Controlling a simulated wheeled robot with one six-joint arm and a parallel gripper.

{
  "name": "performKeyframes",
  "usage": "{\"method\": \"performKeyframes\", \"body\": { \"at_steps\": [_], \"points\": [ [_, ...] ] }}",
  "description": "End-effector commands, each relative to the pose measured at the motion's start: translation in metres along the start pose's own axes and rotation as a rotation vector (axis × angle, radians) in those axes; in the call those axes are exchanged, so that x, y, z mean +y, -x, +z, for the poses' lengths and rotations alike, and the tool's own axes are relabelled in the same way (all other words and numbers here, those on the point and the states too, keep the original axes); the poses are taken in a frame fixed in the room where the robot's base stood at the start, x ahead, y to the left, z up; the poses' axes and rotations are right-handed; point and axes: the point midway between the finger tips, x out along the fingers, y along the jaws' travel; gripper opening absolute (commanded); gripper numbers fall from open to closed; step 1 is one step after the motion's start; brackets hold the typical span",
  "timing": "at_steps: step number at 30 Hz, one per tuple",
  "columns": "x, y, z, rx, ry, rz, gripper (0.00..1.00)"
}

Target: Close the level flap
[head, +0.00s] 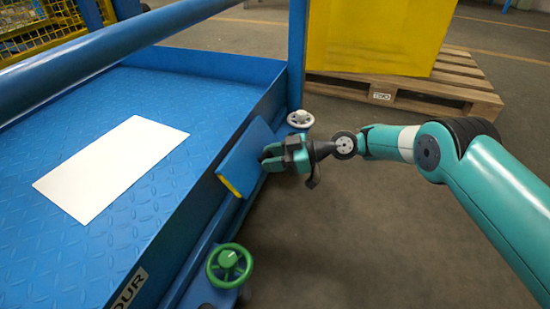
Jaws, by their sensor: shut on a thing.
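The level flap, a blue panel with a yellow lower edge (240,166), is at the side of the blue machine, in the middle of the head view. It stands tilted, angled out from the machine's side wall. My gripper (270,156) is at the flap's right edge and shut on it. The jaws hide the part of the flap they hold, so the exact grip cannot be seen. My arm reaches in from the right.
A white handwheel (300,119) sits just behind the gripper and a green handwheel (229,264) in front. A white sheet (112,168) lies on the machine's blue tread plate (160,95). A yellow box (385,35) stands on a wooden pallet (455,90). The floor at right is clear.

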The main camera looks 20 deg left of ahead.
Motion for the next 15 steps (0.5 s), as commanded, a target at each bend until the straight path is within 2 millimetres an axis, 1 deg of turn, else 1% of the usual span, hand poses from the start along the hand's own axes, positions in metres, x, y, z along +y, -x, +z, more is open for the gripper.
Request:
{"method": "performKeyframes", "body": {
  "at_steps": [1, 2, 3, 4, 5, 15],
  "points": [
    [-0.0054, -0.0051, 0.0069, -0.009, -0.013, -0.012, 0.00],
    [-0.0055, -0.0052, 0.0069, -0.009, -0.013, -0.012, 0.00],
    [-0.0055, -0.0054, 0.0069, -0.010, -0.013, -0.013, 0.49],
    [-0.0055, -0.0056, 0.0069, -0.010, -0.012, -0.013, 0.56],
    [-0.0055, -0.0057, 0.0070, -0.010, -0.012, -0.012, 0.60],
    [-0.0037, -0.0037, 0.0056, -0.008, -0.009, -0.006, 0.60]
  ]
}}
